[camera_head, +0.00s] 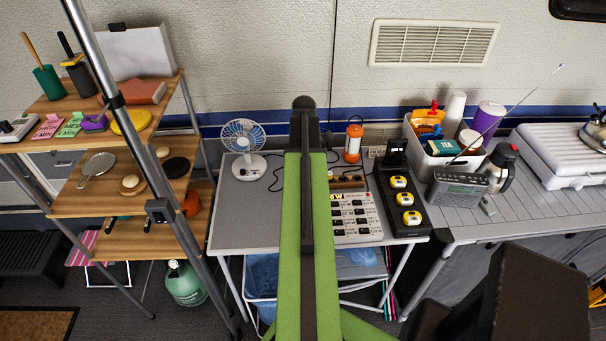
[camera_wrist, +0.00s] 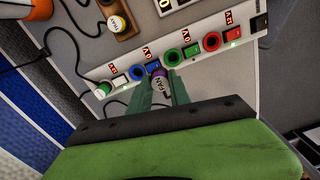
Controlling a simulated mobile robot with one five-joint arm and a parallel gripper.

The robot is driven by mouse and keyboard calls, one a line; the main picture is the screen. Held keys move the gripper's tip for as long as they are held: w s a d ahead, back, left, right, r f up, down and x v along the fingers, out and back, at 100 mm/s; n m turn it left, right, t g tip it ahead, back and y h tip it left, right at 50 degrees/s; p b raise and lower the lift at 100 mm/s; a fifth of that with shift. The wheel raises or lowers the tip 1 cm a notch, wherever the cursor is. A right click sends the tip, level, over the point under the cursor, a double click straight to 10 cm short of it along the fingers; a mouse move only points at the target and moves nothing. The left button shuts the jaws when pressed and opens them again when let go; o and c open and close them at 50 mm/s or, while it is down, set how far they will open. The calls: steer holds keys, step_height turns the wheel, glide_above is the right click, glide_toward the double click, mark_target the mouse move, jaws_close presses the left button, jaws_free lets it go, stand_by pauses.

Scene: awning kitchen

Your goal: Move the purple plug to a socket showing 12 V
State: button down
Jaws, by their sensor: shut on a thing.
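The plug is at the front of the white socket panel (camera_wrist: 95,73), near the blue socket (camera_wrist: 137,73) and the green socket (camera_wrist: 172,57). I cannot tell whether it touches the panel. In the head view my arm hides the gripper and plug.
A wooden block (camera_wrist: 122,25) with another plug lies behind the panel. The head view shows a fan (camera_head: 243,140), an orange lantern (camera_head: 353,140), a black tray of yellow-topped items (camera_head: 420,222) and a radio (camera_head: 457,190).

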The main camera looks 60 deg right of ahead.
steer(key=s+a+f+b, duration=0.3)
steer(key=s+a, duration=0.3)
steer(key=a, duration=0.3)
steer(key=shift+s, duration=0.3)
steer(key=shift+a+f+b, duration=0.1)
steer(key=shift+f+b, duration=0.4)
steer(key=shift+f, duration=0.05)
stand_by(0.7)
steer(key=shift+f+b, duration=0.65)
stand_by(0.3)
steer(key=shift+f+b, duration=0.5)
steer(key=shift+b, duration=0.05)
steer(key=shift+f, duration=0.1)
